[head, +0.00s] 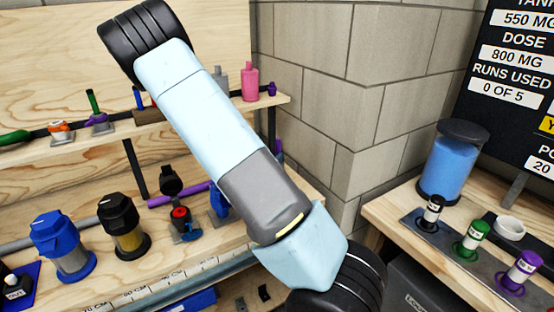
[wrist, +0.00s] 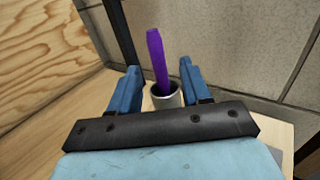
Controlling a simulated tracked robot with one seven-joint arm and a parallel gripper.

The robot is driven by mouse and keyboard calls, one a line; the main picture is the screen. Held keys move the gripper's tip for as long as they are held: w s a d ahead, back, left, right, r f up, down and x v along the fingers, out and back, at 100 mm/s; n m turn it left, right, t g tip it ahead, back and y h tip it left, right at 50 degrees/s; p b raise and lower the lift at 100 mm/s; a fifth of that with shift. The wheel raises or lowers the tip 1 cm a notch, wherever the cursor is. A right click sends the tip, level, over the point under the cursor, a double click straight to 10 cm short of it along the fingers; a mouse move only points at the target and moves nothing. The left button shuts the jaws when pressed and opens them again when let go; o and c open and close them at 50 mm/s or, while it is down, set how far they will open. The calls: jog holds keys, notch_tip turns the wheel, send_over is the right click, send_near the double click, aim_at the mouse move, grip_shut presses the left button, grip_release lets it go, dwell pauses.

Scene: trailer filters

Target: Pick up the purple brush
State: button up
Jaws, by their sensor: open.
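In the wrist view, a purple brush (wrist: 157,58) stands upright, slightly tilted, in a small grey metal cup (wrist: 168,97). Only its handle shows above the cup rim; its lower end is hidden inside. My gripper (wrist: 159,67) is open, with one blue finger to the left of the brush and one to the right. The brush shows between the fingers, and neither finger appears to touch it. How far the fingertips are from it in depth is hard to tell. In the head view my arm covers the middle, and I cannot make out the gripper there.
A grey block wall (wrist: 235,50) rises close behind the cup, with a wooden panel (wrist: 45,50) at left. In the head view, blue (head: 63,243) and black (head: 124,226) filter housings stand on the left bench. A blue canister (head: 450,165) and small bottles stand at right.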

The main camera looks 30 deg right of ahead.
aim_at(277, 147)
jog(key=shift+r+x, duration=0.2)
jog(key=shift+x, duration=3.2)
jog(key=shift+w+a, duration=0.15)
jog(key=shift+c, duration=0.5)
grip_shut()
